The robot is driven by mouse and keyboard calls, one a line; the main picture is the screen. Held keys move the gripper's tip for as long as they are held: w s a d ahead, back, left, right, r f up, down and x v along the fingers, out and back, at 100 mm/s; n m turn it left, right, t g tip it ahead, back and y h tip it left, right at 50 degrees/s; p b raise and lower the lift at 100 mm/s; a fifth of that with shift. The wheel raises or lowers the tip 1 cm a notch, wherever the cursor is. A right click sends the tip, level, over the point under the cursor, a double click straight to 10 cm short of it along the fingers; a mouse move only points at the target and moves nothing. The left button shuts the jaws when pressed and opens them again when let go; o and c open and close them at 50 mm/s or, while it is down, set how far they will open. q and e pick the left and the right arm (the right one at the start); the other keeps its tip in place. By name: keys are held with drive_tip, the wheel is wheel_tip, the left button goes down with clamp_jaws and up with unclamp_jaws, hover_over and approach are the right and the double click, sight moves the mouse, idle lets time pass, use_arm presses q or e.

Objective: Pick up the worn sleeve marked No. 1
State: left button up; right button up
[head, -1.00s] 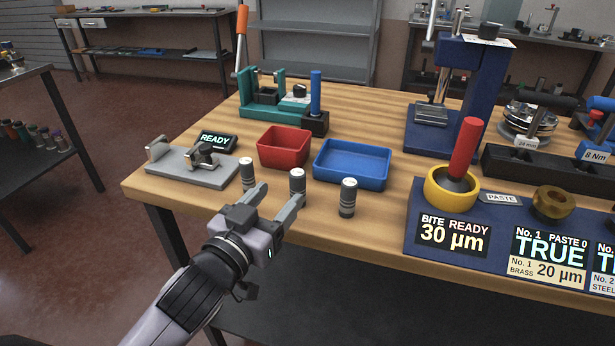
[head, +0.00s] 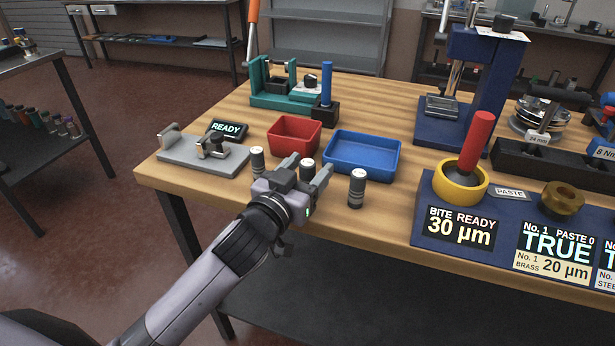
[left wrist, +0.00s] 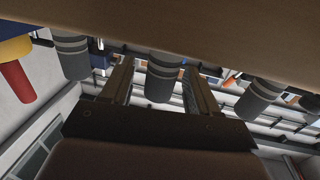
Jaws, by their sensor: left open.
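Three small dark grey sleeves with pale bands and light tops stand upright in a row near the table's front edge: a left one (head: 257,161), a middle one (head: 307,170) and a right one (head: 357,188). No number is readable on any of them. My left gripper (head: 307,172) is open, with its fingers lined up with the middle sleeve. In the left wrist view, which is upside down, the middle sleeve (left wrist: 164,78) appears between the two fingers, with no clear contact. The right sleeve (left wrist: 72,55) and left sleeve (left wrist: 259,98) appear outside them. My right gripper is not visible.
A red tray (head: 293,148) and a blue tray (head: 345,165) stand just behind the sleeves. A grey clamp plate (head: 185,157) lies to the left. A blue panel (head: 425,210) with a yellow cup (head: 442,190) and displays is at the right. The wooden table (head: 390,215) is bare around the right sleeve.

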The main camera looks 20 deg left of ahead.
use_arm(q)
drive_tip(key=c, duration=1)
drive_tip(key=shift+r, duration=0.1)
